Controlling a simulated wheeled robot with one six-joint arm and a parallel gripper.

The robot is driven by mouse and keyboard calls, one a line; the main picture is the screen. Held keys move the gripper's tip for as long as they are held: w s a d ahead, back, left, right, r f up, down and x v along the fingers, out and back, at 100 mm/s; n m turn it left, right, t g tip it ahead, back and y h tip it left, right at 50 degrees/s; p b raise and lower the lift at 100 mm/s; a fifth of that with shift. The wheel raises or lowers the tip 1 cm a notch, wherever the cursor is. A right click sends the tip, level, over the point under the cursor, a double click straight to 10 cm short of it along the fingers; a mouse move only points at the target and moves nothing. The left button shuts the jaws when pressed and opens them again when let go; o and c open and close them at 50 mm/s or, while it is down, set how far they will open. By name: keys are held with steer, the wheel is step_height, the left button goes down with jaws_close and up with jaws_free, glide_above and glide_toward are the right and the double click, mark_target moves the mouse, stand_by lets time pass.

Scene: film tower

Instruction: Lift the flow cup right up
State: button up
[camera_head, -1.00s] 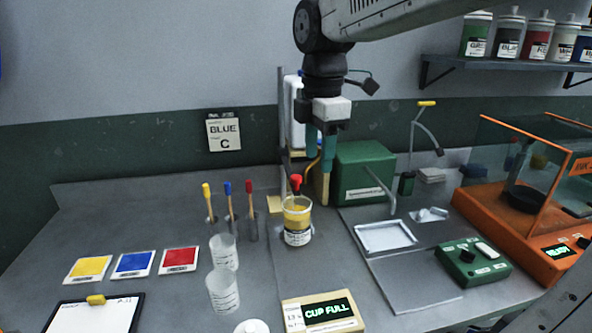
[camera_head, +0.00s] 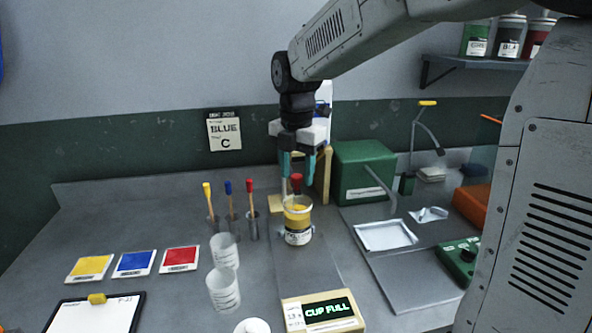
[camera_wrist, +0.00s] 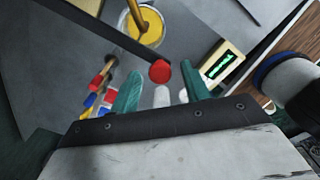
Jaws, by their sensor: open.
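A clear cup of yellow liquid (camera_head: 298,212) with a label stands upright on the bench. In the wrist view it shows near the top (camera_wrist: 152,29), with a brown rod in it. A red knob (camera_head: 296,181) shows just above the cup's back rim and shows round in the wrist view (camera_wrist: 160,71). Whether the knob belongs to the flow cup in the liquid is not clear. My gripper (camera_head: 298,170) points down above the cup, its teal fingers apart. In the wrist view the knob lies between the open fingertips (camera_wrist: 161,69), with no visible grip.
A box reading "CUP FULL" (camera_head: 325,311) stands in front. Two clear cups (camera_head: 223,287) and several coloured sticks in holders (camera_head: 231,212) are to the left. A green box (camera_head: 362,168) stands behind right, and a wooden post (camera_head: 324,176) stands close beside my gripper.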

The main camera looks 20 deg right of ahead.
steer(key=shift+f, duration=0.1)
jaws_close()
step_height(320, 180, up, 21)
steer(key=shift+f, duration=0.15)
stand_by(0.4)
jaws_free()
step_height(320, 180, up, 8)
glide_above(297, 176)
steer(key=shift+w+f, duration=0.1)
steer(key=shift+f, duration=0.05)
stand_by(0.3)
